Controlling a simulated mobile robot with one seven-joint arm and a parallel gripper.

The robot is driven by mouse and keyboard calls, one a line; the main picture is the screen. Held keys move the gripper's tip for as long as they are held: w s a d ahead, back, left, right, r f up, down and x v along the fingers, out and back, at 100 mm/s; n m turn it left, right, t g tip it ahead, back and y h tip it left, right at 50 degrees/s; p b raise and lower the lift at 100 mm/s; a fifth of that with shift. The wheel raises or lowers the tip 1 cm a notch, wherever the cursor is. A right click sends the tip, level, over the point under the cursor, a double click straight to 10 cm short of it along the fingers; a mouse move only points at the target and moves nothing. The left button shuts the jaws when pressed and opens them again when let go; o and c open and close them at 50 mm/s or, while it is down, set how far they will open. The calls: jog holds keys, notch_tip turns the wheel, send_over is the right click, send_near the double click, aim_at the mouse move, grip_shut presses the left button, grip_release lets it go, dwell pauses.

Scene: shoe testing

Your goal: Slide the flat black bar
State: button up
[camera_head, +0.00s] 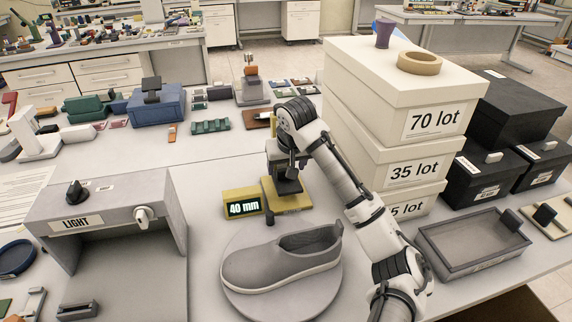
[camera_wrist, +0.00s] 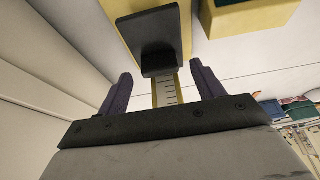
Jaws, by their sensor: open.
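A yellow measuring device with a ruled scale stands mid-table in the head view (camera_head: 272,190); its display reads 40 mm (camera_head: 243,207). In the wrist view, a flat black bar (camera_wrist: 152,32) sits over the yellow base (camera_wrist: 117,7), with the ruled strip (camera_wrist: 166,92) running from it toward my gripper. My gripper (camera_wrist: 160,70) is open, its two dark fingers on either side of the strip, tips near the bar's near edge. Contact with the bar cannot be told. In the head view, my gripper (camera_head: 287,170) is over the device and partly hides it.
A grey shoe (camera_head: 280,262) rests on a round plate (camera_head: 240,302) in front of the device. Stacked white boxes (camera_head: 390,110) stand close on the right of my arm. A grey light booth (camera_head: 110,225) is at left. A grey tray (camera_head: 470,247) lies at right.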

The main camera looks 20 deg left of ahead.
jog(key=shift+x, duration=1.05)
jog(key=shift+w, duration=0.1)
